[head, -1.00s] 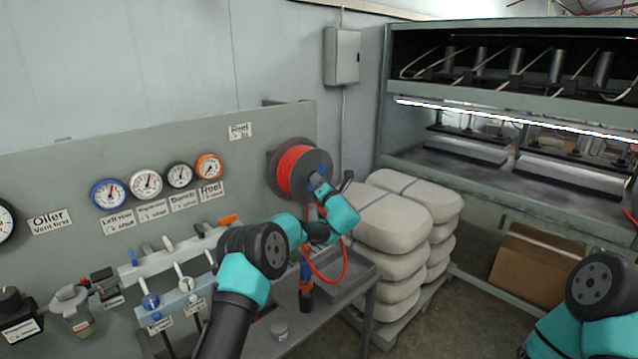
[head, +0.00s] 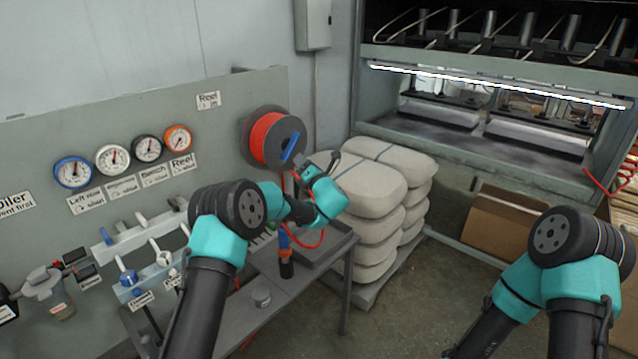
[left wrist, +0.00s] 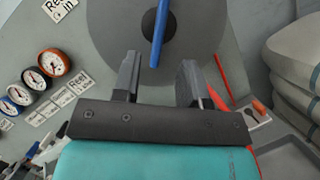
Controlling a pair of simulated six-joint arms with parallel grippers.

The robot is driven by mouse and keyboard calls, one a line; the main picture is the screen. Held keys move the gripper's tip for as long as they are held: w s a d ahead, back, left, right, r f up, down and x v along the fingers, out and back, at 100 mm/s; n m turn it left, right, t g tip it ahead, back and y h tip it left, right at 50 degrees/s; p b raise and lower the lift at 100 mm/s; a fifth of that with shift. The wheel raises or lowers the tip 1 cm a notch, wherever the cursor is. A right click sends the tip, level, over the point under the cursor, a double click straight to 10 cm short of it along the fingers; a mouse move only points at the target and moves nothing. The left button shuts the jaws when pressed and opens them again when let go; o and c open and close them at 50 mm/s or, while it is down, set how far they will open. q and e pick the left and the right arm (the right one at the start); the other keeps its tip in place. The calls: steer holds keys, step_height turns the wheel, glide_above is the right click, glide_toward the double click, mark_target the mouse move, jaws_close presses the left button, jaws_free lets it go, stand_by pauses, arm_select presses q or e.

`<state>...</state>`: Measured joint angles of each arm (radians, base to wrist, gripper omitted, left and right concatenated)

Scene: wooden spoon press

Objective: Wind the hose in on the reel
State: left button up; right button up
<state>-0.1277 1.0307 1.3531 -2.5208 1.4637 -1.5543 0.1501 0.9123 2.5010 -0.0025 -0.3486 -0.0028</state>
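The reel (head: 272,138), a grey disc with red hose (head: 262,135) wound on it, is mounted at the right end of the grey panel. Its blue handle (head: 293,147) stands out from the disc. A loose length of red hose (head: 322,238) hangs below. My left gripper (head: 322,165) is just right of the handle. In the left wrist view the left gripper's fingers (left wrist: 158,72) are apart and empty, with the blue handle (left wrist: 160,35) beyond the tips, in line with the gap. My right arm shows at lower right; its gripper is outside the view.
Stacked pale sacks (head: 365,185) stand right of the reel. A grey bench (head: 285,300) with a tray lies below it. Gauges (head: 112,158) and valve levers (head: 163,258) line the panel on the left. The press (head: 480,125) stands behind at right. Open floor lies in front of the sacks.

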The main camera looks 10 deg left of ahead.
arm_select(q)
steer(key=v, duration=1)
